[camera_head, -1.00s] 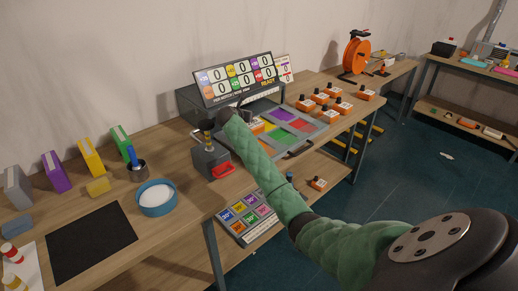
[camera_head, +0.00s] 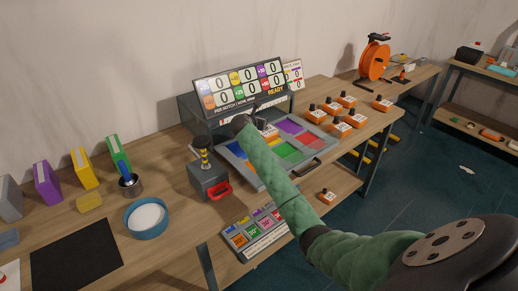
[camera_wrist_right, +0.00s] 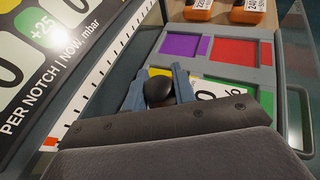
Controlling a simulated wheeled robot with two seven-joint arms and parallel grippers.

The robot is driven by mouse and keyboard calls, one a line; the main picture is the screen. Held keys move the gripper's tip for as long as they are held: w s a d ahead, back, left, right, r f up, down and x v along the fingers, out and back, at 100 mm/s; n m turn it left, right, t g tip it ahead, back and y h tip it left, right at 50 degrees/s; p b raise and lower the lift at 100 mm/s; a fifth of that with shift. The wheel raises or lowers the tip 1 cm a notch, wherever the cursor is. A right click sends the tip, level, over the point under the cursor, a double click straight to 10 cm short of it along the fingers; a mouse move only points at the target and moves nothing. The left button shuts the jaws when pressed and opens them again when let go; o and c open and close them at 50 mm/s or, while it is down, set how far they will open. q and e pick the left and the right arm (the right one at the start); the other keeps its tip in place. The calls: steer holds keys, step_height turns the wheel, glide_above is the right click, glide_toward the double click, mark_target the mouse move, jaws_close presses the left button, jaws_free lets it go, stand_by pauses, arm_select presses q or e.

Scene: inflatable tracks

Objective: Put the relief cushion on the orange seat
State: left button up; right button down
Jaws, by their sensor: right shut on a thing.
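My right gripper (camera_wrist_right: 157,88) is shut on a black knob (camera_wrist_right: 158,93), with one blue-grey finger on either side. A white label reading "0 %" (camera_wrist_right: 215,92) shows beside the knob; the rest of the held piece is mostly hidden. In the head view, my right arm reaches over the colored panel (camera_head: 318,160), and its gripper is largely hidden behind the wrist. An orange and white piece (camera_head: 269,131) shows just beyond the wrist. Purple, red, green and blue seats show on the panel; I cannot clearly make out the orange seat. My left gripper is out of view.
A display (camera_head: 240,85) stands behind the panel. Several orange blocks with black knobs (camera_head: 340,128) sit to its right. A blue bowl (camera_head: 146,218) and black mat (camera_head: 75,254) lie further left.

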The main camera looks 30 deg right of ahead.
steer(key=s+a+f+p, duration=0.1)
steer(key=s+f+p, duration=0.1)
steer(key=s+a+f+p, duration=0.1)
steer(key=a+f+p, duration=0.1)
steer(key=f, duration=0.1)
steer(key=s+a+f+p, duration=0.2)
steer(key=f, duration=0.1)
steer(key=shift+s+a+f, duration=0.1)
steer(key=shift+s+a, duration=0.15)
steer(key=shift+s, duration=0.1)
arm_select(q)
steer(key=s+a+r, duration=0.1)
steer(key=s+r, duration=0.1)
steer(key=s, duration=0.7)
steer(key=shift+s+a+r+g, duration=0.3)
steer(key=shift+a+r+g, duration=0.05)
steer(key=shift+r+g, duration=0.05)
arm_select(e)
steer(key=shift+s+a+f, duration=0.1)
steer(key=shift+f, duration=0.4)
steer(key=c, duration=1.1)
jaws_free()
steer(key=shift+c, duration=0.2)
